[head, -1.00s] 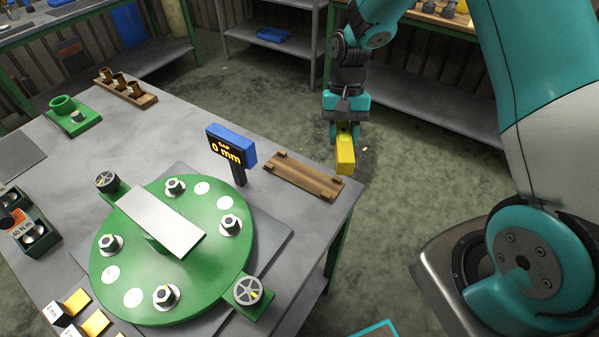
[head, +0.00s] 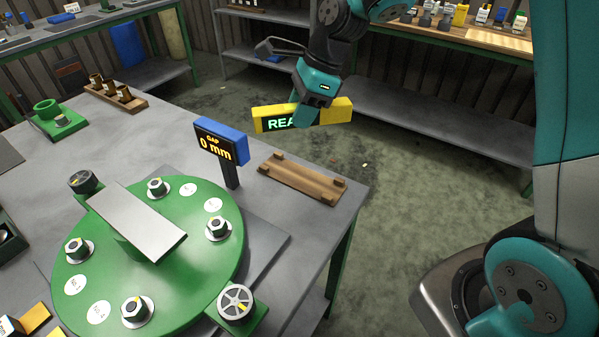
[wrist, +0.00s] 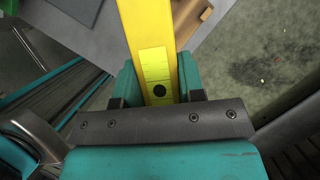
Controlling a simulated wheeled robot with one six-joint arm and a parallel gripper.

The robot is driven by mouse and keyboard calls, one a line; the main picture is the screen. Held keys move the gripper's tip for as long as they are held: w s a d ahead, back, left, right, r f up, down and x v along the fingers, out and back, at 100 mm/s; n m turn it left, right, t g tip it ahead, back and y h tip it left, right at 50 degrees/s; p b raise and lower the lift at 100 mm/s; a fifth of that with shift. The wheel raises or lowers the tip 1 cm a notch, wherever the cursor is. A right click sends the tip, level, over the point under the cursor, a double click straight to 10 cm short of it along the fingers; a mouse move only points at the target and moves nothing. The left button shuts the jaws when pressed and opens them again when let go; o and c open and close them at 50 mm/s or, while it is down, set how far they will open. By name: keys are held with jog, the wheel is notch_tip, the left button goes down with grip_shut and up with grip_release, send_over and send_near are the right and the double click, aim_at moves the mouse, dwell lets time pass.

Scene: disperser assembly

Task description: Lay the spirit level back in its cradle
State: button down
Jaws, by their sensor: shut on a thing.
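The spirit level is a yellow bar (head: 336,110) with a dark side panel showing green letters, partly hidden by a finger. My gripper (head: 305,115) is shut on it near its middle and holds it in the air, roughly level. In the wrist view the yellow level (wrist: 146,30) runs between my gripper's fingers (wrist: 160,85), with a yellow-green vial and a black round mark. The cradle is a brown wooden board (head: 300,178) with small corner blocks, lying empty at the table's right edge. In the head picture the level appears above and behind the cradle, clear of it.
A blue gap display (head: 222,142) reading 0 mm stands on a post just left of the cradle. The green round flange (head: 190,240) with several nuts fills the table front. Wooden holder (head: 130,103) and green fixture (head: 62,120) stand further left. Floor lies right of the table.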

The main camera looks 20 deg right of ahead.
aim_at(295, 178)
notch_tip(295, 178, down, 15)
jog(key=shift+r, duration=0.1)
dwell(0.3)
jog(key=c, duration=0.7)
grip_release()
jog(key=shift+c, duration=0.2)
jog(key=w+v, duration=0.1)
jog(key=v, duration=1.1)
jog(key=s+a+r+n, duration=0.3)
jog(key=s+n, duration=0.5)
jog(key=n, duration=0.1)
jog(key=s+a+r+n, duration=0.3)
jog(key=s+r+n, duration=0.1)
jog(key=s+n, duration=0.4)
jog(key=s+a+r+n, duration=0.3)
jog(key=s+n, duration=0.6)
jog(key=n, duration=0.1)
jog(key=shift+a+r+g, duration=0.2)
jog(key=shift+a+g, duration=0.05)
jog(key=shift+g, duration=0.15)
